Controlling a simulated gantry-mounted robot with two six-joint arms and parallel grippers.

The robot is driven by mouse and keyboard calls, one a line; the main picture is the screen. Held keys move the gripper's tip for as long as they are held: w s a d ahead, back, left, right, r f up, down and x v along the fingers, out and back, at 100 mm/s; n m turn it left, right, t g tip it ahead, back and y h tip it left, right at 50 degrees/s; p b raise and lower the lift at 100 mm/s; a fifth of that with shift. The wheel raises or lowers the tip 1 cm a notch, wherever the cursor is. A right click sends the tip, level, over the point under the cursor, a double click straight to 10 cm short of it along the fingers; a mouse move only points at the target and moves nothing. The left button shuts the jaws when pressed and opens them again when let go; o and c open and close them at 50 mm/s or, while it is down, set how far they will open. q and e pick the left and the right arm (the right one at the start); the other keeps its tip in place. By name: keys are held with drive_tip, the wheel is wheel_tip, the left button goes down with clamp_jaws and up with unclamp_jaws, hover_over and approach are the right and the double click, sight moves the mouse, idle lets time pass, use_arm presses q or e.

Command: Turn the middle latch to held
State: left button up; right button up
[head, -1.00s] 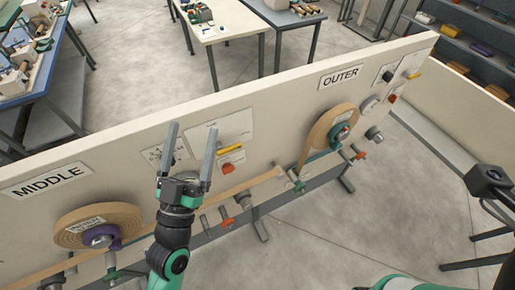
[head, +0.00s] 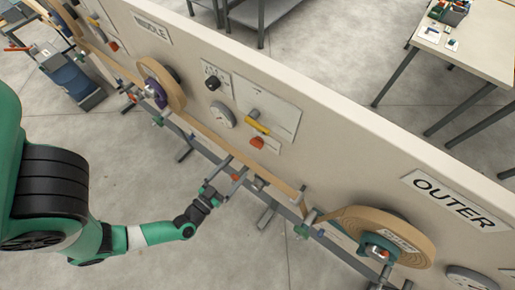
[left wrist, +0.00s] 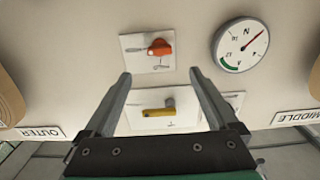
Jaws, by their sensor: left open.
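The middle station's panel carries a yellow-handled lever (head: 257,126) and a red knob (head: 257,143) below it. No label I can read names the latch. In the left wrist view the red knob (left wrist: 160,47) sits on a small white plate with marks, and the yellow handle (left wrist: 158,112) lies level across a larger plate. My left gripper (head: 226,174) is open and empty, below and in front of the panel. In the left wrist view its fingers (left wrist: 160,78) frame the yellow handle, apparently apart from it. My right gripper is out of view.
A round gauge (head: 222,115) and a black knob (head: 212,84) are beside the lever. The MIDDLE sign (head: 152,25) and a tape roll (head: 158,84) are at left. The OUTER sign (head: 454,200) and a larger roll (head: 405,228) are at right. A web runs along the panel's lower edge.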

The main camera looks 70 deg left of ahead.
sight(257, 143)
use_arm(q)
drive_tip(key=x, duration=1.1)
drive_tip(key=shift+b, duration=0.4)
drive_tip(key=shift+w, duration=0.15)
drive_tip(key=c, duration=1.4)
drive_tip(key=shift+o, duration=0.2)
